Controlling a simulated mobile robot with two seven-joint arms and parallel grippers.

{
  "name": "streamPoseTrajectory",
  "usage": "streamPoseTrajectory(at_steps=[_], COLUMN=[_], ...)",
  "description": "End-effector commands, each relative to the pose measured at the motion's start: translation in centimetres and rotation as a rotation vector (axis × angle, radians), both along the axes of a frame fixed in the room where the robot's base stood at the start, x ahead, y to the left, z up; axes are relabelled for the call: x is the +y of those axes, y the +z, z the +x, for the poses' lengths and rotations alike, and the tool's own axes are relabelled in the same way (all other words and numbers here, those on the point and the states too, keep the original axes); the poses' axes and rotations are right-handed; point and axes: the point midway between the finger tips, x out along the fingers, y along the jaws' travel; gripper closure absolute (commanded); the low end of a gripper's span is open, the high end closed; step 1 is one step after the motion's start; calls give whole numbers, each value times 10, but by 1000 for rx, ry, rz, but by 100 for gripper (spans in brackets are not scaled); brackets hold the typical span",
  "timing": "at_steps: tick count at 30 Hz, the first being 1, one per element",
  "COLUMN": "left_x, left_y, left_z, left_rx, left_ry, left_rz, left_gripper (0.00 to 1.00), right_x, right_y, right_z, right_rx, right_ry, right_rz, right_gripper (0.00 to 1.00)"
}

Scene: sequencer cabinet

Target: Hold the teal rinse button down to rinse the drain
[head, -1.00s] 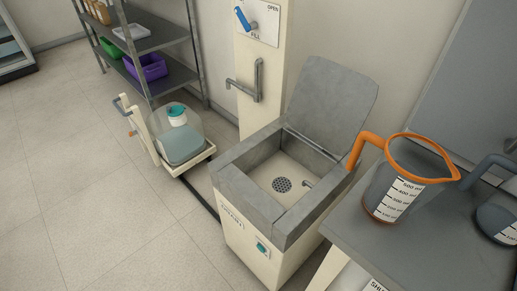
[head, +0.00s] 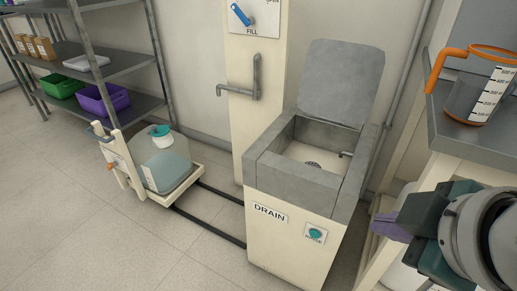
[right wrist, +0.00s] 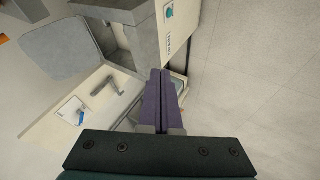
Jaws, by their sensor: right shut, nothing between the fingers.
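The teal rinse button (head: 315,234) sits on a small white plate on the front of the cream drain cabinet (head: 280,250), right of the DRAIN label. The grey drain basin (head: 292,160) on top has its lid (head: 341,85) raised, and a round drain grate shows inside. My right gripper (head: 380,226) is at the right of the head view, to the right of the button and apart from it. Its purple fingers (right wrist: 160,98) are together and empty in the right wrist view, where the button (right wrist: 169,13) shows near the top edge. My left gripper is not in view.
A cart with a large clear jug (head: 165,165) stands left of the cabinet on dark floor rails (head: 205,225). A grey counter with an orange-handled measuring pitcher (head: 478,88) is at the right. A shelf with bins (head: 103,99) stands at the back left. Floor in front is clear.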

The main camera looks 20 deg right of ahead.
Motion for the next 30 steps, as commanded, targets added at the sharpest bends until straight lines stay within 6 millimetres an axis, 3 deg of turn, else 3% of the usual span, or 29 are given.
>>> streamPoseTrajectory(at_steps=[1, 15, 30], left_x=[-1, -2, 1], left_y=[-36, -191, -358], left_z=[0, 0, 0], left_rx=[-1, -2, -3], left_ry=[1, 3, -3], left_rz=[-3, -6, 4], left_gripper=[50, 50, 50], right_x=[-4, -30, -30], right_y=[-35, -172, -315], right_z=[7, 65, 111], right_rx=[-20, -176, -272], right_ry=[31, 355, 706], right_rz=[-43, -516, -1074], right_gripper=[100, 100, 100])
